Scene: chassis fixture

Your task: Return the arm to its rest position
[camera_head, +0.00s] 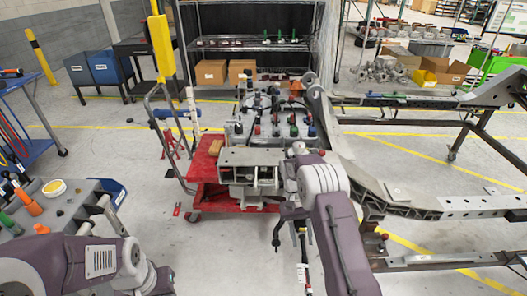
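My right arm rises from the bottom right as a purple link with a grey joint, over the floor in front of the red cart. Its gripper (289,232) is small and dark, just left of the purple link, with two dark prongs pointing down. The link and wrist hide part of it, and I cannot tell whether it is open or shut. A thin dark piece with a white label hangs below it; I cannot tell what that belongs to. My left arm lies low at the bottom left, and its gripper is not in view.
A red cart (205,170) carries a grey fixture with parts. A long metal chassis frame (410,208) runs along the right, close to my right arm. A grey tool table (70,208) stands at the left beside my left arm. Clear floor (215,255) lies between the arms.

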